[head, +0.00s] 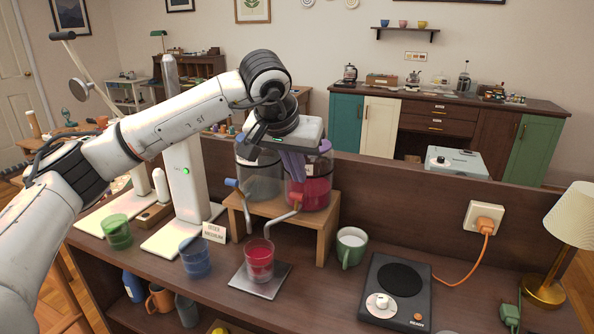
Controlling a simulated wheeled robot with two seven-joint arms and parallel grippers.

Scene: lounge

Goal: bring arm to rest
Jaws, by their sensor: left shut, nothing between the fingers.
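My left arm reaches in from the left. Its gripper (292,165) is shut and empty, pointing down in front of the glass jar of red liquid (316,192); I cannot tell whether it touches the jar. A second, clear jar (258,178) stands to its left, partly hidden by my wrist. My right gripper is out of view.
A glass with red drink (260,262) stands on a metal plate (258,281). Blue (195,260) and green (117,234) tumblers are left. A green mug (351,246), hotplate (396,290) and lamp (572,218) are right. A raised panel (430,205) runs behind.

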